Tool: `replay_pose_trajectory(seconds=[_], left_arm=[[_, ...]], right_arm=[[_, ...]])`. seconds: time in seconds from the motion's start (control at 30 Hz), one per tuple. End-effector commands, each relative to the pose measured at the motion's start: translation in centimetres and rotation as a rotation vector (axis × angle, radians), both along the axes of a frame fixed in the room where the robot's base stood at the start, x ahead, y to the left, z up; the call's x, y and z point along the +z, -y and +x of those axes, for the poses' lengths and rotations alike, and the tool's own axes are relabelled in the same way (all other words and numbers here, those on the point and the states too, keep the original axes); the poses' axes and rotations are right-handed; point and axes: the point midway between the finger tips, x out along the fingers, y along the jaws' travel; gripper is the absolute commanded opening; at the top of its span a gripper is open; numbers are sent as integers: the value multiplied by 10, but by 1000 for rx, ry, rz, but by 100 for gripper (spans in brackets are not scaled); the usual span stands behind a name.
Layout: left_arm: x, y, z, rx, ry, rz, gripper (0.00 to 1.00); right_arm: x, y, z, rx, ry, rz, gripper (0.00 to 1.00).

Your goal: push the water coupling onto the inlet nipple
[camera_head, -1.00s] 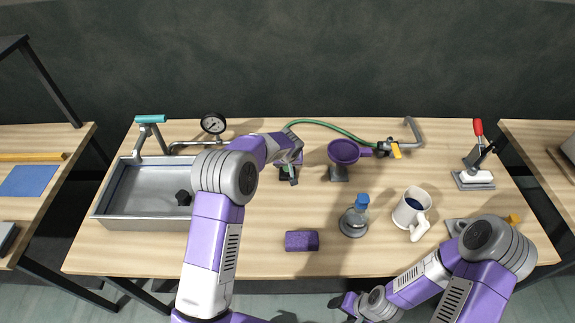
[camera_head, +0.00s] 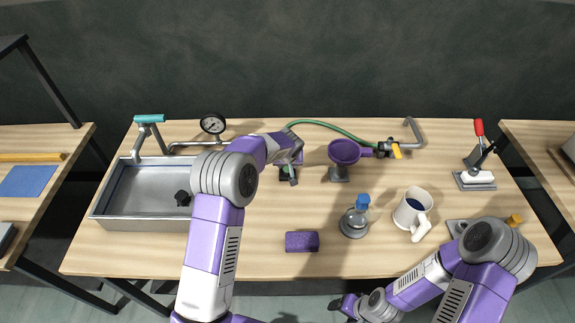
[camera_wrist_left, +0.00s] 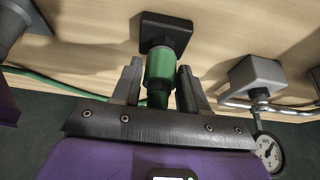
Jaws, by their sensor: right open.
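The green water coupling (camera_wrist_left: 160,66) is between the two fingers of my left gripper (camera_wrist_left: 159,75) in the left wrist view. Its far end meets a grey collar (camera_wrist_left: 164,44) on a dark square block (camera_wrist_left: 164,28); the inlet nipple itself is hidden. The fingers lie close along both sides of the coupling, and I cannot tell whether they touch it. In the head view my left gripper (camera_head: 291,173) is over the back middle of the bench, largely covering the coupling. My right gripper (camera_head: 338,304) is open and empty in front of the bench's near edge.
A green hose (camera_head: 335,127) runs along the back to a valve with a yellow handle (camera_head: 396,152).

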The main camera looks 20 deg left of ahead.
Motion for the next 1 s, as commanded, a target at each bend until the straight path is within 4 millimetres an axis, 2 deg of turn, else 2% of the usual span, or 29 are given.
replay_pose_trajectory(seconds=[0.03,0.27,1.0], left_arm=[[0,0,0,0,0,0,35],[0,0,0,0,0,0,0],[8,0,0,0,1,-1,0]], right_arm=[[0,0,0,0,0,0,69],[0,0,0,0,0,0,69],[4,0,0,0,0,0,69]])
